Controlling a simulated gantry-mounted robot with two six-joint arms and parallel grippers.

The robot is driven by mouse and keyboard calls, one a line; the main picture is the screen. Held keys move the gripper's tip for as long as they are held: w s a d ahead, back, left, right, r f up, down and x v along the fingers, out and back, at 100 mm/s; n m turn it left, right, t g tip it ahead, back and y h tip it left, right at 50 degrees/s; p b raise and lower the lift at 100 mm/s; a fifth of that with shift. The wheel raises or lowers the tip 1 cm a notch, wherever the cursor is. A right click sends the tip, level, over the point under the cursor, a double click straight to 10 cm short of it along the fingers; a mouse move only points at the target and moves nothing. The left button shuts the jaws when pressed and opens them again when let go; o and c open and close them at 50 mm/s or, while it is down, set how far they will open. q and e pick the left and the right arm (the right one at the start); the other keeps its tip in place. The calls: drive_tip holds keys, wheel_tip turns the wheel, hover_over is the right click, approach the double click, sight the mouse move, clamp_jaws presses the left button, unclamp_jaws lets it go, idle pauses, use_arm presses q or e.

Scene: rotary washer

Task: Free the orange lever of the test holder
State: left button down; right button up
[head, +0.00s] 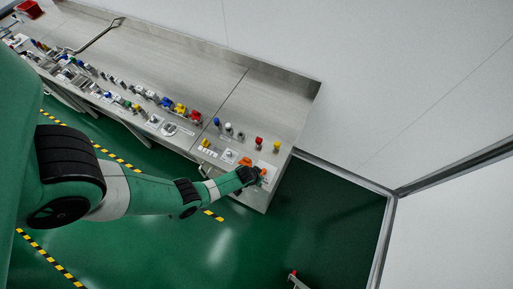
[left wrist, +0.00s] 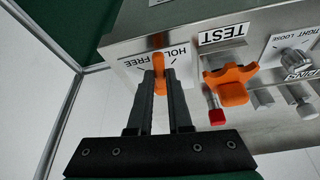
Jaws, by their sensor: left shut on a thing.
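The orange lever (left wrist: 158,62) stands on the metal panel in the left wrist view, between the words FREE on its left and HOLD on its right, the latter partly covered. My left gripper (left wrist: 160,82) is shut on the lever, with one dark finger on each side. A larger orange star-shaped knob (left wrist: 231,82) sits to the right under the TEST label (left wrist: 223,33). My right gripper is not in view.
A red-tipped metal pin (left wrist: 217,115) stands below the star knob, close to my right finger. A silver knob (left wrist: 296,60) marked TIGHT and LOOSE is farther right. The long steel bench (head: 285,90) carries several coloured fittings. The green floor (head: 330,210) right of the bench is mostly clear.

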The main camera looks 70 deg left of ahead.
use_arm(q)
drive_tip(key=n+b, duration=0.1)
drive_tip(key=w+d+n+g+y+b, duration=0.1)
drive_tip(key=n, duration=0.1)
drive_tip(key=shift+f+n, duration=0.2)
drive_tip(key=shift+n, duration=0.1)
drive_tip(key=shift+w+d+r+n+g, duration=0.1)
drive_tip(key=shift+w+d+n+g, duration=0.1)
drive_tip(key=shift+n, duration=0.3)
drive_tip(key=shift+w+d+r+n+g, duration=0.1)
drive_tip(key=shift+w+n, duration=0.1)
drive_tip(key=shift+n, duration=0.3)
drive_tip(key=shift+w+n+g+y, duration=0.25)
drive_tip(key=shift+n+g+y, duration=0.05)
drive_tip(key=shift+n, duration=0.5)
drive_tip(key=shift+w+d+n+g, duration=0.1)
drive_tip(key=shift+w+n+g, duration=0.15)
drive_tip(key=shift+n, duration=0.4)
drive_tip(key=shift+w+n+g, duration=0.25)
drive_tip(key=shift+n, duration=0.4)
drive_tip(key=c, duration=0.8)
unclamp_jaws()
drive_tip(key=shift+c, duration=0.2)
